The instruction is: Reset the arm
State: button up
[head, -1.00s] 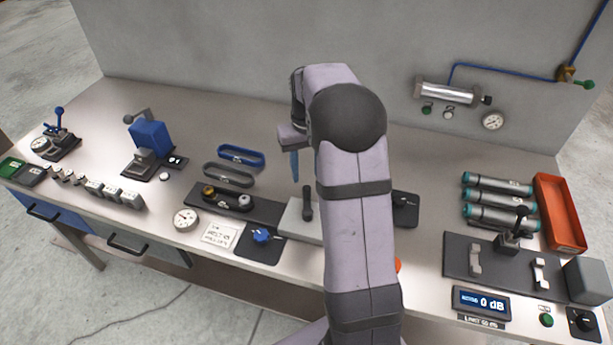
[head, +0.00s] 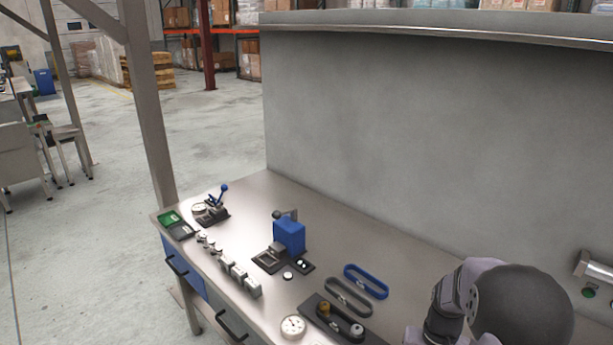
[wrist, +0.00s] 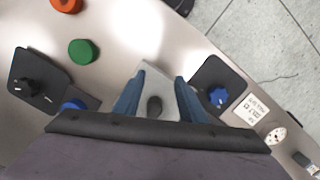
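My gripper (wrist: 160,76) shows in the wrist view as two blue fingers set apart, open with nothing held between them. It points down over the bench. A pale grey plate (wrist: 152,72) with a dark upright handle (wrist: 154,105) lies below, seen between the fingers. In the head view, part of my arm (head: 520,305) shows at the lower right; the fingers are hidden or out of frame there.
In the wrist view, a blue knob (wrist: 218,96) on a dark pad is right of the fingers. A green button (wrist: 83,51) and black knob (wrist: 28,87) are left. In the head view, a blue press (head: 289,236), blue belt (head: 366,281) and dial (head: 293,326) stand on the bench.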

jog(key=s+a+r+n, duration=0.2)
jog(key=s+a, duration=0.6)
jog(key=s, duration=0.5)
jog(key=shift+n+t, duration=0.6)
jog(key=shift+n, duration=0.2)
jog(key=a+r, duration=0.1)
jog(key=w+a+r, duration=0.1)
jog(key=a+r, duration=0.1)
jog(key=shift+a+r, duration=0.25)
dwell(2.8)
